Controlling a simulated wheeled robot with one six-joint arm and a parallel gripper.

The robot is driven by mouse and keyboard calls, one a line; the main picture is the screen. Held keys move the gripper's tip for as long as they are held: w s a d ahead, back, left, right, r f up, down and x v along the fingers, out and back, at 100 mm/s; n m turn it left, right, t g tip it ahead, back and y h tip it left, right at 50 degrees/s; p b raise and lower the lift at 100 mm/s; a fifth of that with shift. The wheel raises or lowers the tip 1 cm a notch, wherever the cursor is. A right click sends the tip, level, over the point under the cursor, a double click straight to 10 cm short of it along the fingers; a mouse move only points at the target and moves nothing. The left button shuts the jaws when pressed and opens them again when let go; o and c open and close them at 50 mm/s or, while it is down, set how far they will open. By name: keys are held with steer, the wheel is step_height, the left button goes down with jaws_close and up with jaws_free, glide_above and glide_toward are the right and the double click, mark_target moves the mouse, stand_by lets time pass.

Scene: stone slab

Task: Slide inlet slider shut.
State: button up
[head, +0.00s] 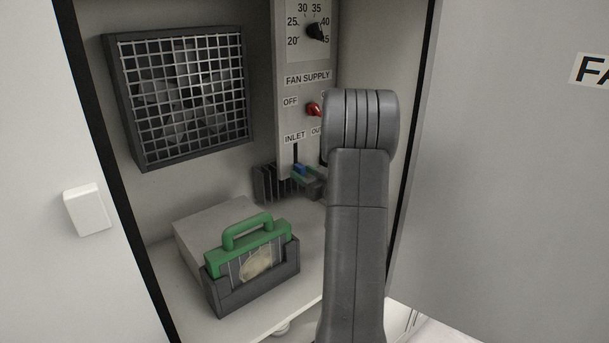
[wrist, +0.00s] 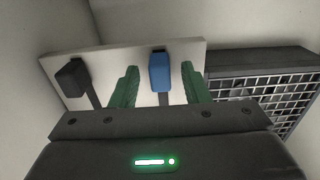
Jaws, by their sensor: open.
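The inlet slider has a blue knob (head: 300,169) at the lower part of its dark vertical slot, under the INLET label (head: 295,137) on the control panel. The wrist view shows this blue knob (wrist: 160,72) between the two green fingers of my gripper (wrist: 159,87). The fingers are open, one on each side, with a gap visible beside the knob. Whether either finger touches it cannot be told. In the head view my gripper (head: 304,179) is at the panel's lower end, partly hidden by my arm.
A black slider knob (wrist: 73,78) sits left of the blue one in the wrist view. A fan grille (head: 187,92) is on the cabinet's back wall. A green-handled filter (head: 247,247) stands in a dark holder on the cabinet floor. The open door (head: 510,180) is at right.

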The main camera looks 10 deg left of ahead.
steer(key=b+v, duration=0.1)
steer(key=v, duration=1.2)
steer(key=shift+s+d, duration=0.2)
steer(key=shift+w+a, duration=0.1)
steer(key=p+x, duration=0.1)
steer(key=x, duration=1.2)
steer(key=shift+w+a+r, duration=0.1)
steer(key=shift+w+a, duration=0.15)
steer(key=shift+a, duration=0.05)
steer(key=shift+r+p, duration=0.35)
steer(key=shift+p, duration=0.1)
steer(key=shift+d+r, duration=0.1)
steer(key=shift+r, duration=0.15)
steer(key=shift+f, duration=0.15)
